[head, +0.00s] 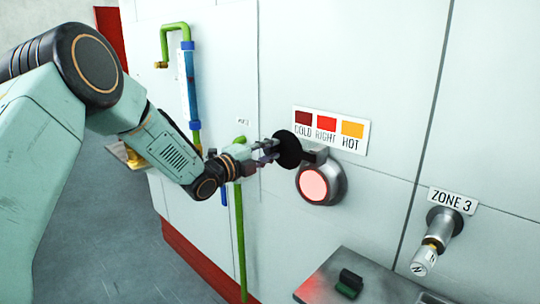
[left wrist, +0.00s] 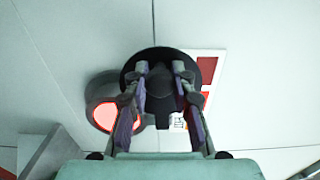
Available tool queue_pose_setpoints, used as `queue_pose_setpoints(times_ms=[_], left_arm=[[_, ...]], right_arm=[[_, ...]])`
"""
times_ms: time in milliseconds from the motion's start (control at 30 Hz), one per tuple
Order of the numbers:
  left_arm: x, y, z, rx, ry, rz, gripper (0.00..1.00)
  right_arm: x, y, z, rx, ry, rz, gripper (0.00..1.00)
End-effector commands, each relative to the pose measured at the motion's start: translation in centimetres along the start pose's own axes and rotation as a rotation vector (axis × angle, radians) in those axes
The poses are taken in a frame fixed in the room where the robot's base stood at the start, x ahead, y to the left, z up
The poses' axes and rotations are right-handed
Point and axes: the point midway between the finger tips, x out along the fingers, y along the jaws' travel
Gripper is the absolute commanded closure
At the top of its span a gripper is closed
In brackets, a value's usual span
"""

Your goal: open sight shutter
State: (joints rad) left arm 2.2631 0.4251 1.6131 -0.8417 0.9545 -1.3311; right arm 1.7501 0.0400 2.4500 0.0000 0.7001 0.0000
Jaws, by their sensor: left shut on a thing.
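The sight shutter is a black disc (head: 290,150) on a dark arm, swung to the upper left of the round sight port (head: 313,185). The port's glass glows pinkish red and is largely uncovered inside its grey metal ring. My left gripper (head: 272,151) is shut on the shutter's dark knob at the disc's front. In the left wrist view my left gripper (left wrist: 160,92) has its fingers on either side of the knob, with the black disc (left wrist: 160,53) behind and the glowing port (left wrist: 103,114) to the left. My right gripper is not in view.
A colour label (head: 331,130) reading COLD, RIGHT, HOT is above the port. A ZONE 3 label (head: 453,200) and metal valve-like fitting (head: 436,240) are at right. A metal box (head: 365,285) with a dark green handle juts out below. Green and blue pipes run at left.

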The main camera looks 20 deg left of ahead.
Motion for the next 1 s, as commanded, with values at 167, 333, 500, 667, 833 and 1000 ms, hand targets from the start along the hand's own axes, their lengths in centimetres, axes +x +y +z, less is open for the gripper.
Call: queue_pose_setpoints(times_ms=[167, 333, 500, 667, 833, 1000], left_arm=[[-0.01, -0.45, -0.07, 0.029, 0.002, -0.003, 1.00], [-0.01, -0.49, -0.09, 0.035, 0.002, -0.003, 1.00], [0.00, -0.48, -0.10, 0.035, 0.003, -0.002, 1.00], [0.00, -0.47, -0.10, 0.034, 0.003, -0.002, 0.70], [0.01, -0.44, -0.08, 0.034, 0.002, -0.002, 0.55], [0.01, -0.41, -0.06, 0.034, 0.001, -0.001, 0.52]], right_arm=[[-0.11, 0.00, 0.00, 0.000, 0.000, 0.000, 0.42], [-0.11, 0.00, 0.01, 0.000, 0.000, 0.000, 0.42], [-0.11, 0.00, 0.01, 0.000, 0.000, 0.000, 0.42], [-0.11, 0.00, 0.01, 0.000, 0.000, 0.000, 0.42], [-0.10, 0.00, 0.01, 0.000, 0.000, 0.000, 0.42], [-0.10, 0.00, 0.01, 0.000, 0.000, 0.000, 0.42]])
